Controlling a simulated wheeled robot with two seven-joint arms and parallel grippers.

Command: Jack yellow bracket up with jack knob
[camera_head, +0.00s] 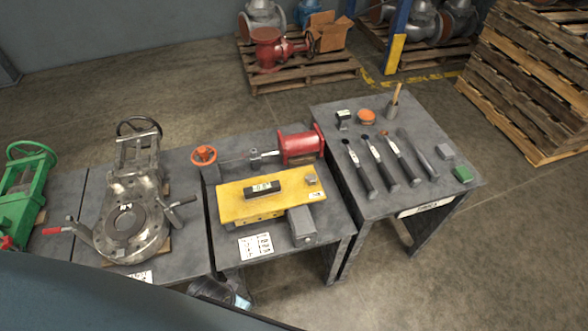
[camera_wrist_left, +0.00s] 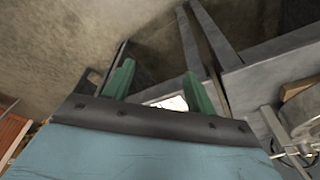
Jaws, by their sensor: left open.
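The yellow bracket (camera_head: 235,207) is a long yellow block lying on the middle grey table, with a dark level-like bar (camera_head: 262,189) on its top. Behind it, an orange handwheel (camera_head: 204,156) sits on a rod that runs to a red cylinder (camera_head: 300,146). A grey block (camera_head: 301,223) stands at the bracket's front right. I cannot tell for certain which part is the jack knob. My left gripper (camera_wrist_left: 158,88) shows in the left wrist view with its green fingers apart, near grey table legs and a white sheet. It is not clearly visible in the head view.
A grey metal valve (camera_head: 125,225) with side handles is on the table to the left, and a green one (camera_head: 20,200) is farther left. The right table (camera_head: 440,195) holds several dark-handled tools. Pallets (camera_head: 530,80) stand behind. Open floor lies at the front right.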

